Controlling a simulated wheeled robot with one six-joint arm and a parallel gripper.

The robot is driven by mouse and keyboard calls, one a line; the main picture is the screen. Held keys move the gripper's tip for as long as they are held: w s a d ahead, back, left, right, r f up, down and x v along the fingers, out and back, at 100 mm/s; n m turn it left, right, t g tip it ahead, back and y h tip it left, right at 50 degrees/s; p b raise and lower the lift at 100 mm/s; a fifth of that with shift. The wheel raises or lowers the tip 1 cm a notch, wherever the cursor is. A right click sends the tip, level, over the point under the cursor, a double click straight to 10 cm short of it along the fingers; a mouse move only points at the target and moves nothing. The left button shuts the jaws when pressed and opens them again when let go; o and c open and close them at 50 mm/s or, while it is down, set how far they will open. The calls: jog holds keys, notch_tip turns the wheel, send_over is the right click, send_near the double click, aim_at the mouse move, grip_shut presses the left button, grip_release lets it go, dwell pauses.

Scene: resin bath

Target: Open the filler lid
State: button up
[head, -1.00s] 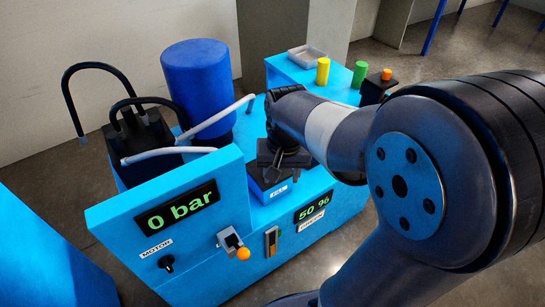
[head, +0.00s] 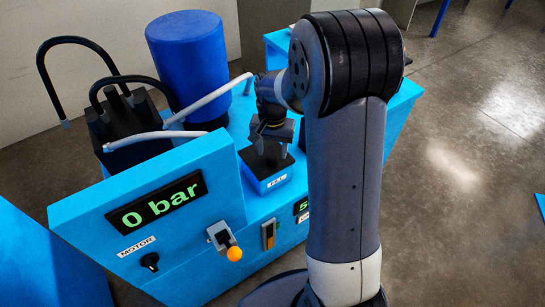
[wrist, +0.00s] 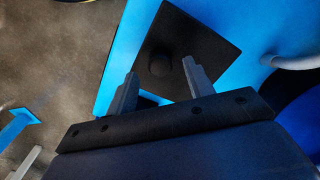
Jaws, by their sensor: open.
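The filler lid (head: 258,159) is a dark square plate on top of a small blue box (head: 266,181) with a white label that seems to read FILL. In the wrist view the lid (wrist: 190,50) shows as a black square with a round dark knob (wrist: 160,64) in its middle. My gripper (head: 270,146) is just above the lid in the head view. In the wrist view its two grey fingers (wrist: 158,84) are apart, with nothing between them, and the knob lies ahead of the gap. Whether the fingertips touch the lid cannot be told.
A panel reading 0 bar (head: 160,201), an orange-tipped lever (head: 234,252) and a motor knob (head: 149,261) stand at the front left. A white hose (head: 207,99) and a blue tank (head: 188,62) are behind. My arm hides the machine's right part.

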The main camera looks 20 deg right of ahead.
aim_at(272, 156)
jog(key=shift+f, duration=1.55)
jog(key=shift+c, duration=0.2)
grip_shut()
